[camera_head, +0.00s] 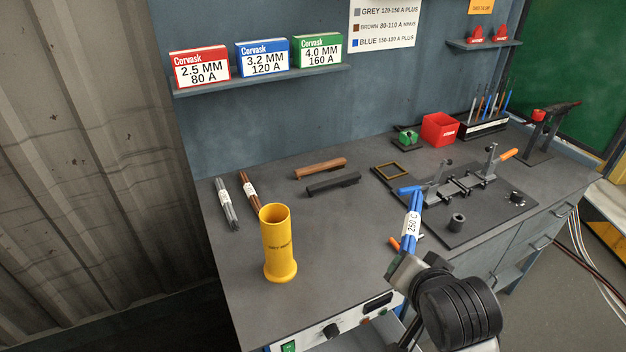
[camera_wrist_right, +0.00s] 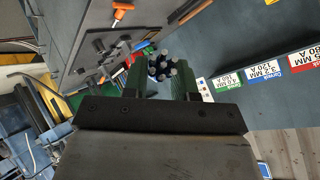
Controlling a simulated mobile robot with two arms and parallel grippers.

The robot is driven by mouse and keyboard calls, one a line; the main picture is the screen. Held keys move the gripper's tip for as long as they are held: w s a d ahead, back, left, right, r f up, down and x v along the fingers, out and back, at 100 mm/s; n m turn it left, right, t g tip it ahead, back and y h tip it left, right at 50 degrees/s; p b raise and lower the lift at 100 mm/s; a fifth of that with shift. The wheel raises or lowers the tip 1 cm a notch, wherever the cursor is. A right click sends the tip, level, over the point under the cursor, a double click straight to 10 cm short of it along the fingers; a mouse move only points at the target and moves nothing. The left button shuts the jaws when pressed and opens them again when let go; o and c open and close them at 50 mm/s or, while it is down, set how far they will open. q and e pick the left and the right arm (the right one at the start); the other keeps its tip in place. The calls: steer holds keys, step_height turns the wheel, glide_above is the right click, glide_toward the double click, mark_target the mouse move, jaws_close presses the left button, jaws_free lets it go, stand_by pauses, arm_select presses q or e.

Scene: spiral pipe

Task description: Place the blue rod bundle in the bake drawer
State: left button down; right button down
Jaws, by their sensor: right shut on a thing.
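The blue rod bundle (camera_head: 413,205) has a white label reading "250 C". My right gripper (camera_head: 405,262) is shut on its lower end and holds it nearly upright in front of the bench. In the right wrist view the rods (camera_wrist_right: 161,68) show end-on between the two green fingers of my right gripper (camera_wrist_right: 160,82). A white control panel (camera_head: 350,322) with a knob, a green switch and a dark display is on the bench front, at the bottom of the head view. My left gripper is not in view.
A yellow cylinder (camera_head: 278,245) stands on the bench (camera_head: 340,225). A clamp fixture (camera_head: 462,187) is at the right. Drawers (camera_head: 510,272) line the front right.

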steer(key=shift+w+f, duration=0.2)
steer(key=shift+f, duration=0.1)
steer(key=s+d+f+n+g+y, duration=0.1)
steer(key=f+n+y, duration=0.2)
steer(key=f+n, duration=0.1)
steer(key=s+d+f+n+g+y+p, duration=0.1)
steer(key=s+f+n+g+y, duration=0.1)
steer(key=f+n+y, duration=0.2)
step_height(320, 180, down, 2)
steer(key=shift+s+d+n+y, duration=0.3)
steer(key=shift+n, duration=0.3)
steer(key=p+x, duration=0.1)
steer(key=x, duration=0.4)
steer(key=p+x, duration=0.1)
steer(key=x, duration=0.4)
steer(key=f+p+x, duration=0.1)
steer(key=x, duration=0.4)
steer(key=shift+w+d+f+p, duration=0.15)
steer(key=shift+d+p, duration=0.1)
steer(key=shift+p, duration=0.15)
steer(key=shift+f, duration=0.15)
steer(key=shift+f, duration=0.1)
